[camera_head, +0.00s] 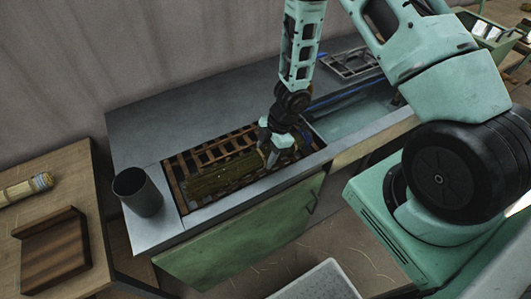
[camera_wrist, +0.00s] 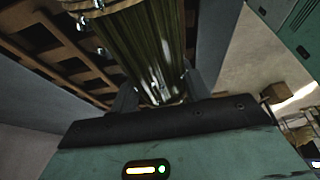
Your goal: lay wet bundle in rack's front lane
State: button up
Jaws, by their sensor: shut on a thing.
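The wet bundle (camera_head: 223,175), dark olive-brown stalks, lies lengthwise over the wooden slatted rack (camera_head: 192,160) set into the grey counter. It also shows in the wrist view (camera_wrist: 152,48), with drops or shiny spots on it and a band near its far end. My gripper (camera_head: 273,150) points down and is shut on the bundle's right end. In the wrist view the dark fingers (camera_wrist: 158,95) stand on either side of the stalks. The bundle is close to the rack's front side; I cannot tell whether it rests on the slats or hangs just above them.
A dark grey cylinder (camera_head: 137,192) stands on the counter left of the rack. A water-filled trough (camera_head: 355,112) lies to the right. A side table at left holds a pale bundle (camera_head: 27,188) and a brown wooden block (camera_head: 52,252). A white tray (camera_head: 318,284) is at the bottom.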

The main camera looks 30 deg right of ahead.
jog(key=o, duration=1.1)
jog(key=shift+r, duration=0.15)
jog(key=p+v, duration=0.3)
jog(key=v, duration=1.4)
